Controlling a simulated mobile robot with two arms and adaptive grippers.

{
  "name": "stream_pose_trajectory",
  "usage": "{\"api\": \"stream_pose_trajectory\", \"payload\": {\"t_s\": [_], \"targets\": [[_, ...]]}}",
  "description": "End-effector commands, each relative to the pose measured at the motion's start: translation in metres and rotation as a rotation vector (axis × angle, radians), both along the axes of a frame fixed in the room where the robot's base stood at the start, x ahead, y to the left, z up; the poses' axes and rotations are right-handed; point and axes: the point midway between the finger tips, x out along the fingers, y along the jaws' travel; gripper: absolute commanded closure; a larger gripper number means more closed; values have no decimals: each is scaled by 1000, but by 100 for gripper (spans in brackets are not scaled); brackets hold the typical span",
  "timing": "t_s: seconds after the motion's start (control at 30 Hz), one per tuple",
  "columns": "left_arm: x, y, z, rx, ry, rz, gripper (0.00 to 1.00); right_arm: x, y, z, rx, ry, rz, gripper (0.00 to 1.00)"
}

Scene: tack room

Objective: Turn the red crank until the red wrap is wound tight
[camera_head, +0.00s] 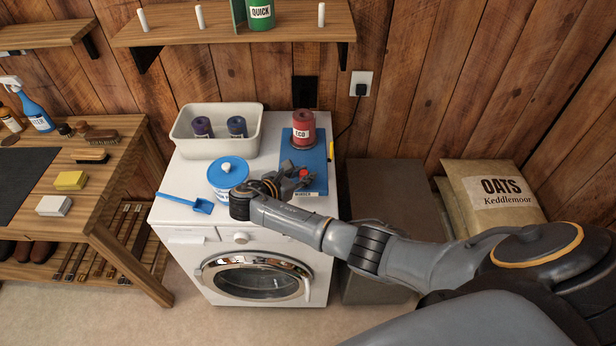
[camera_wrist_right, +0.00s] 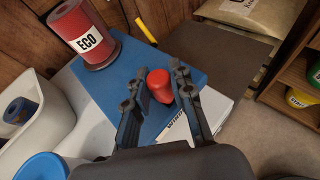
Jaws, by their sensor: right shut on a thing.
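The red wrap (camera_head: 303,130), a roll labelled "ECO", stands upright at the back of a blue winder board (camera_head: 318,165) on the white washing machine. The wrap also shows in the right wrist view (camera_wrist_right: 85,32), seated on a dark red base. The red crank knob (camera_head: 303,173) is at the board's front part. My right gripper (camera_head: 297,177) is shut on this knob. In the right wrist view the knob (camera_wrist_right: 158,86) sits between the two fingers (camera_wrist_right: 160,80). The crank's arm is hidden. My left gripper is not in view.
A blue-lidded tub (camera_head: 227,178) stands left of my right gripper, with a blue scoop (camera_head: 190,201) beside it. A white bin (camera_head: 190,151) holding purple and blue rolls is behind. A shelf (camera_head: 240,27) hangs above. A cord runs to the wall outlet (camera_head: 361,84).

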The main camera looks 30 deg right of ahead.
Motion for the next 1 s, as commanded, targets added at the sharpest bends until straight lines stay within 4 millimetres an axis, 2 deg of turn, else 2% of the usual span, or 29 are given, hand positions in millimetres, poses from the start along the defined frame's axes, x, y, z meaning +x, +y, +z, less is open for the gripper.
{"api": "stream_pose_trajectory", "payload": {"t_s": [0.03,0.5,0.7,1.0], "targets": [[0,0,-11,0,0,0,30,4,3,-3,1,-6,-47,100],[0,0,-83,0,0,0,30,14,14,-4,-3,-8,-413,100],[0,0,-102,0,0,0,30,16,15,-2,-4,-8,-495,100],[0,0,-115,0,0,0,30,19,16,2,-5,-8,-553,100]]}}
